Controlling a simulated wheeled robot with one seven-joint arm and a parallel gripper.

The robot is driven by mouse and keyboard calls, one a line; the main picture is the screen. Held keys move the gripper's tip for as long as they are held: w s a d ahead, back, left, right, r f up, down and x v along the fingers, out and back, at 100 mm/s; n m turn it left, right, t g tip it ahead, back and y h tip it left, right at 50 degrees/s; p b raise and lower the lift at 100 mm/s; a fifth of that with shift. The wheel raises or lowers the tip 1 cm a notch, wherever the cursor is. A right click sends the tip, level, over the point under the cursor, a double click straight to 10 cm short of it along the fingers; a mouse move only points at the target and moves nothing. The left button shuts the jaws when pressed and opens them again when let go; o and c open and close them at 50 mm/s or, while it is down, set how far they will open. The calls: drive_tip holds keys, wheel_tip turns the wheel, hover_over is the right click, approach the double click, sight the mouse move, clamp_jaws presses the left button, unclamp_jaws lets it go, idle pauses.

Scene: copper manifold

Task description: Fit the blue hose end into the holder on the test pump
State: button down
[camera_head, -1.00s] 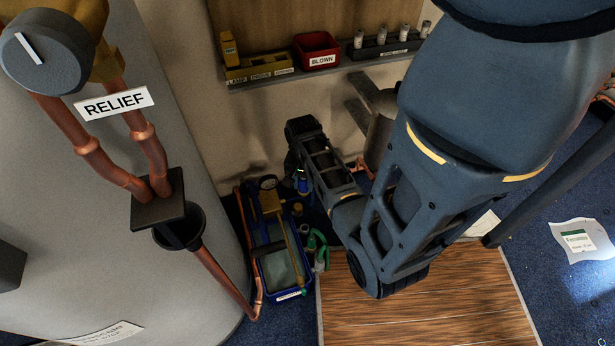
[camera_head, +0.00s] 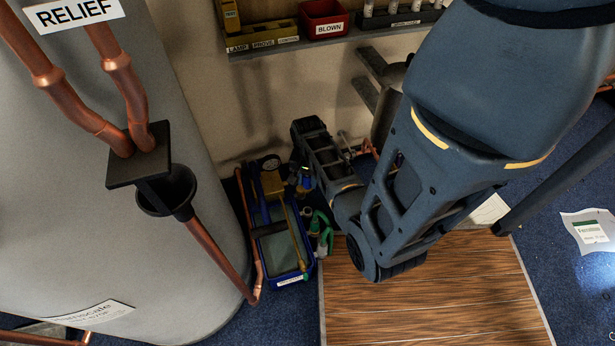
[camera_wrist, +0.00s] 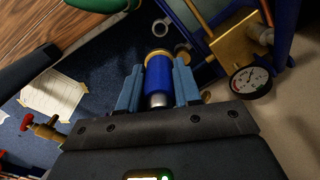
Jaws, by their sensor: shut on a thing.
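My gripper (camera_wrist: 158,76) is shut on the blue hose end (camera_wrist: 158,72), a blue cylinder with a silver tip and a brass ring. In the head view, a small blue part (camera_head: 306,181) shows at the end of my arm, and the fingers are mostly hidden. The test pump, with its brass body (camera_wrist: 236,38) and round gauge (camera_wrist: 250,82), is right of the hose end in the wrist view. In the head view, the pump's blue tank (camera_head: 283,281) stands on the floor below and left of my gripper. I cannot make out the holder clearly.
Green-handled items (camera_head: 322,232) stand beside the tank's right side. A large grey cylinder (camera_head: 190,265) with copper pipes (camera_head: 212,258) is at left. A shelf (camera_head: 290,46) is on the wall above. A wooden board (camera_head: 425,295) lies at right.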

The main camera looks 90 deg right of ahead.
wheel_tip(320, 180, down, 11)
drive_tip(key=b, duration=0.7)
drive_tip(key=shift+f, duration=0.35)
idle(0.5)
drive_tip(key=shift+f+b, duration=1.05)
drive_tip(key=shift+f, duration=0.1)
drive_tip(key=shift+f+b, duration=0.3)
drive_tip(key=shift+f, duration=0.45)
idle(0.8)
drive_tip(key=c, duration=0.7)
unclamp_jaws()
drive_tip(key=shift+r, duration=0.1)
wheel_tip(320, 180, up, 8)
drive_tip(key=p, duration=0.3)
drive_tip(key=shift+f+p, duration=0.2)
drive_tip(key=shift+p, duration=0.15)
